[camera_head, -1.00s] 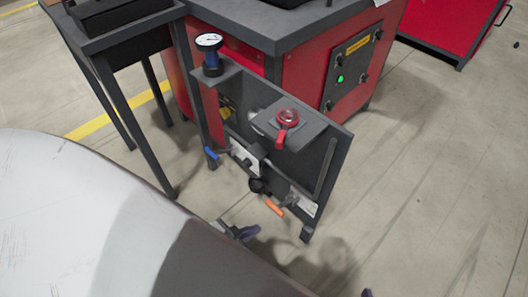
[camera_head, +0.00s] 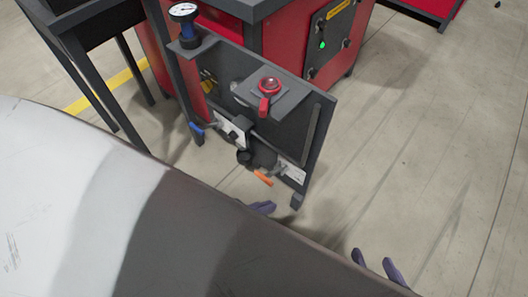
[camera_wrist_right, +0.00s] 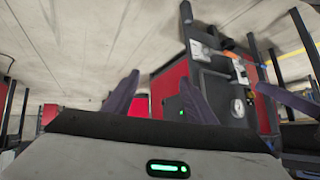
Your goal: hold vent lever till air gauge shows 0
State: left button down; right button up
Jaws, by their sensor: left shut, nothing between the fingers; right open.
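The dark panel (camera_head: 318,130) carries a blue lever (camera_head: 197,129), a red lever (camera_head: 265,106) and an orange lever (camera_head: 263,178). I cannot tell from the labels which is the vent lever. A white-faced gauge (camera_head: 183,10) on a blue body stands at the panel's upper left; its reading is too small to tell. My right gripper (camera_head: 376,266) is open and empty, right of and nearer than the panel.
A red cabinet (camera_head: 295,45) with a green-lit control plate (camera_head: 332,38) stands behind the panel. A dark metal stand (camera_head: 85,60) is at the left. The floor (camera_head: 440,150) to the right is clear.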

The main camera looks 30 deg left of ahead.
aim_at(265, 177)
jog(key=z, duration=1.25)
jog(key=i, duration=1)
jog(key=u, duration=2.75)
